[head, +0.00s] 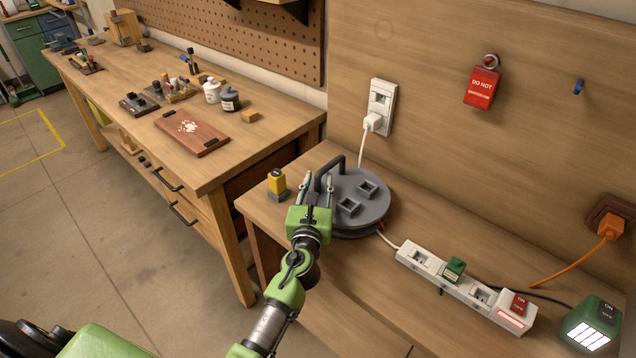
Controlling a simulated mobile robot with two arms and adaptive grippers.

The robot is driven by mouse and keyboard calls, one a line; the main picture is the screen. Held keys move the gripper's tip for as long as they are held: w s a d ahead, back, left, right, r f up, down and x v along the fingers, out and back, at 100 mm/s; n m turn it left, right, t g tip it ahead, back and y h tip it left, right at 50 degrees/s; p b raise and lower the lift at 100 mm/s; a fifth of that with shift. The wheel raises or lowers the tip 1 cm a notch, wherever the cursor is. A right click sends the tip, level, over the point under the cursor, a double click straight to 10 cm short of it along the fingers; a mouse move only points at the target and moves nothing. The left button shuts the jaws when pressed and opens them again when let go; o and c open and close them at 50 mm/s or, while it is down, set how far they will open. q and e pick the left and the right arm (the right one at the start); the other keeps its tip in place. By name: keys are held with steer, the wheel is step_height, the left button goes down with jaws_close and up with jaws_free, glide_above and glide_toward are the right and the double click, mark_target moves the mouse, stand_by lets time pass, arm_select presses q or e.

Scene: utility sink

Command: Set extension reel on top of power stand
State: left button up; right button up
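The extension reel is a grey round drum (366,211) with two square sockets on top and a dark arched handle (337,162) at its left side. It rests flat on a low wooden stand (408,222) against a wooden back panel; I take this to be the power stand. My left gripper (317,180) is at the reel's left edge. Its two fingers are spread, with the handle's near post appearing between them; contact is not clear. The gripper hides part of the reel's left edge. My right gripper is not in view.
A yellow-and-grey block (277,183) stands left of the gripper. A white power strip (462,287) and a green lit switch box (592,325) lie to the right. A white plug (372,122) sits in the wall outlet. A workbench (232,165) with tools stands at left.

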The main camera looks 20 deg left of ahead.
arm_select(q)
steer(key=shift+r, duration=0.1)
steer(key=b+v, duration=0.1)
steer(key=v, duration=1)
steer(key=shift+s, duration=0.5)
